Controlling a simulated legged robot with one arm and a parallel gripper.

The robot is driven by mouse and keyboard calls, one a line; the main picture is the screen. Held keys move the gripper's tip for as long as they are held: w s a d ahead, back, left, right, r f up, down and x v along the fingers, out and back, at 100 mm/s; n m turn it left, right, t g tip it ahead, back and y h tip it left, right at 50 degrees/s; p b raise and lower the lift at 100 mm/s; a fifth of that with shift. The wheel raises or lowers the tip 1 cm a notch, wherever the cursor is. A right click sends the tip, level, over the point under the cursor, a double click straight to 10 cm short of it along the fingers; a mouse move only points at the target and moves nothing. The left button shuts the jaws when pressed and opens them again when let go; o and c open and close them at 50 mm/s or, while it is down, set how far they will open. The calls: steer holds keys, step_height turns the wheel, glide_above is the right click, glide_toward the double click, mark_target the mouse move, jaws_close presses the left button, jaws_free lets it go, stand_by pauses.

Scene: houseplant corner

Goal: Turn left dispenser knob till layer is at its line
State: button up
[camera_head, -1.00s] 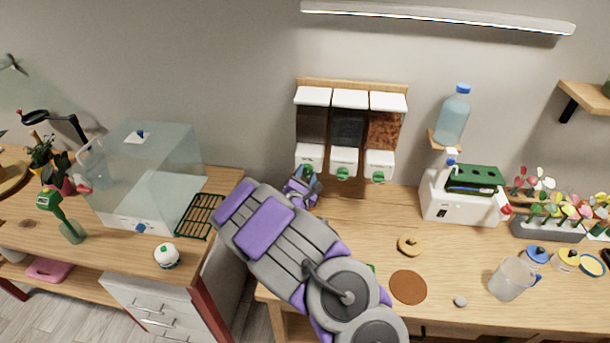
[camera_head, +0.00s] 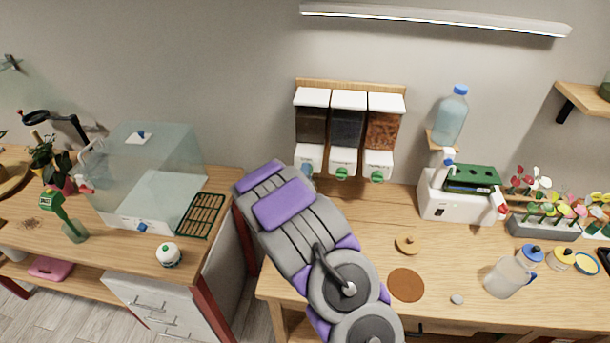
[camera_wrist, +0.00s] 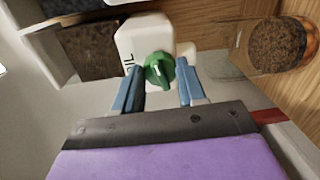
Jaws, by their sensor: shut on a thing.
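The left dispenser (camera_head: 311,124) hangs on the wall at the left end of a row, white with a dark fill in its window. Its green knob (camera_wrist: 159,70) shows in the wrist view on the white dispenser body. My gripper (camera_wrist: 160,86) has one blue finger on each side of this knob and is shut on it. In the head view my arm hides most of the gripper; only a bluish bit shows at the knob. In the wrist view a round clear vessel (camera_wrist: 280,44) holds a brown, grainy layer. I cannot make out a line on it.
The middle dispenser (camera_head: 348,126) and right dispenser (camera_head: 383,131) hang close beside the left one, each with a green knob. A white box with a green top (camera_head: 458,192), a bottle and flowers stand to the right. The bench between holds a brown disc (camera_head: 406,285).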

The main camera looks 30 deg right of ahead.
steer(key=shift+s+f+m+t+y+b, duration=0.2)
steer(key=shift+m+b, duration=0.5)
steer(key=shift+m, duration=2.55)
steer(key=shift+w+f+m+t+y+b, duration=0.2)
steer(key=shift+m+b, duration=0.55)
steer(key=shift+m, duration=2.55)
steer(key=shift+s+f+m+t+y+b, duration=0.25)
steer(key=shift+m+b, duration=0.45)
steer(key=shift+m, duration=2.55)
steer(key=shift+w+r, duration=0.15)
steer(key=shift+h, duration=0.25)
steer(key=o, duration=0.6)
steer(key=shift+o, duration=1)
steer(key=shift+w, duration=0.15)
steer(key=shift+o, duration=1.3)
steer(key=shift+r, duration=0.1)
